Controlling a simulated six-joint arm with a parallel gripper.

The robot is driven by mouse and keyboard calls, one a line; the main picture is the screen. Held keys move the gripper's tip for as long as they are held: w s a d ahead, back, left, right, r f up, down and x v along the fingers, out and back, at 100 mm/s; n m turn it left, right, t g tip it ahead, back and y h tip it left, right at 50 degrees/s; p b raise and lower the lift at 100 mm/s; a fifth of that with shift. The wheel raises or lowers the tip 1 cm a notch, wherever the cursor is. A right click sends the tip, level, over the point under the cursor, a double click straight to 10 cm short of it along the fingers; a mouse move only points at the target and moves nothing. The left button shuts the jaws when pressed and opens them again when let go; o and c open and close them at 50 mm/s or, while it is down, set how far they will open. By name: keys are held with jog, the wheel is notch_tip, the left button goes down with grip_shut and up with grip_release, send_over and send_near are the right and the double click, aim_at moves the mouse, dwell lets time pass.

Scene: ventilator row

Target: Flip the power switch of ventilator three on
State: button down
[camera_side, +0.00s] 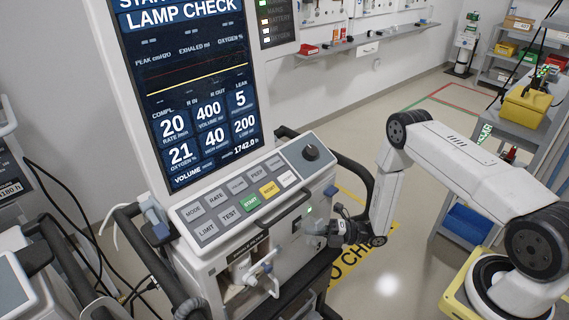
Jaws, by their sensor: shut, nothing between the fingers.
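A ventilator (222,258) stands in the middle of the view; I cannot read a number on it. Its screen (185,90) is lit and reads "LAMP CHECK". Below the screen is a sloped key panel (240,199) with labelled keys and a dark knob (310,152). A small green spot (309,209) shows on the right side face. My gripper (314,236) is shut and empty, pointing left at this side face, just below the green spot. I cannot tell whether it touches. The power switch is not clearly visible; the gripper may hide it.
A dark rail (357,180) curves out from the ventilator's right side, close to my wrist. Other equipment with cables (75,225) stands at the left. A shelf with a yellow case (527,106) is at the right. The floor behind my arm is open.

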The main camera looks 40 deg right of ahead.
jog(key=v, duration=0.6)
jog(key=shift+s, duration=0.25)
jog(key=shift+a, duration=0.15)
notch_tip(320, 180, up, 14)
jog(key=s+d+m+g+h, duration=0.2)
jog(key=m+g+h, duration=0.5)
jog(key=m+h, duration=1.1)
jog(key=s+a+r+m+g+y, duration=0.3)
jog(key=s+a+r+m, duration=0.2)
jog(key=m, duration=0.6)
notch_tip(320, 180, up, 2)
jog(key=s, duration=0.2)
jog(key=shift+s+a+y, duration=0.3)
jog(key=shift+s, duration=0.05)
